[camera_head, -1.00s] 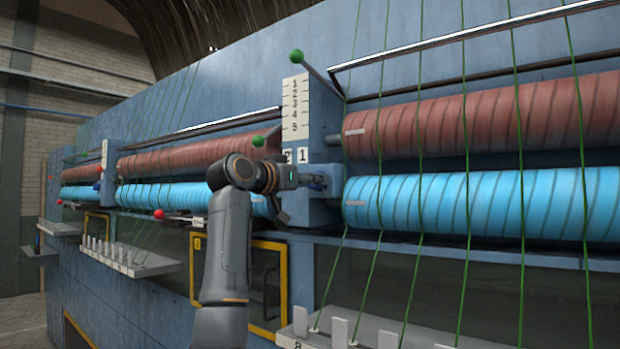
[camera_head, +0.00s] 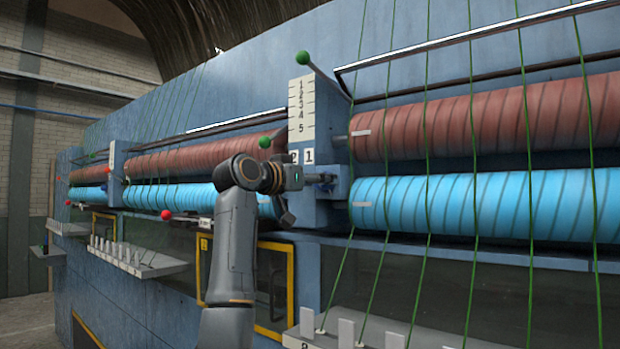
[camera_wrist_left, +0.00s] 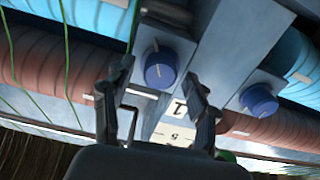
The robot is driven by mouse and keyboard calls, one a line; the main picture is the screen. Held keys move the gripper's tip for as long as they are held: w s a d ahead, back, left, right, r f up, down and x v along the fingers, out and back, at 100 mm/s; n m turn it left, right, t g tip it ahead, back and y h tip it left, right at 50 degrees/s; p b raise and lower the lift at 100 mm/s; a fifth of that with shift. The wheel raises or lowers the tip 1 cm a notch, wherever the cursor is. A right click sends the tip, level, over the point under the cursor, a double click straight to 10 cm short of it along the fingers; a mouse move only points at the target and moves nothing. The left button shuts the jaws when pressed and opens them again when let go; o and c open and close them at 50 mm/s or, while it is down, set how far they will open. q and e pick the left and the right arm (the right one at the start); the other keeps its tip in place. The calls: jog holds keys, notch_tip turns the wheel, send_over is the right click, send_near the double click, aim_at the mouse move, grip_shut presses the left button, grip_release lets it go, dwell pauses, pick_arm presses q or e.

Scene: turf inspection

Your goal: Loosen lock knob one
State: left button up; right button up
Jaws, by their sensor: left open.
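In the left wrist view a blue round knob (camera_wrist_left: 160,72) with a pale mark on its face sits on a grey-blue block, close to the label "1" (camera_wrist_left: 180,107). My left gripper (camera_wrist_left: 157,78) is open, one finger on each side of this knob in the picture; I cannot tell if they touch it. A second blue knob (camera_wrist_left: 259,100) is to the right, outside the fingers. In the head view my left gripper (camera_head: 319,179) is at the blue post below the "2" and "1" labels (camera_head: 301,157) and largely hides the knob. My right gripper is not in view.
A white scale plate (camera_head: 302,108) stands above the labels. Green-tipped levers (camera_head: 302,57) stick out near it. Red-brown rollers (camera_head: 490,118) and cyan rollers (camera_head: 490,203) flank the post, with green yarns running across. A shelf with pegs (camera_head: 345,333) is below right.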

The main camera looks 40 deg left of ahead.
pick_arm(q)
jog(key=s+a, duration=0.1)
jog(key=s, duration=1.1)
jog(key=shift+r, duration=0.1)
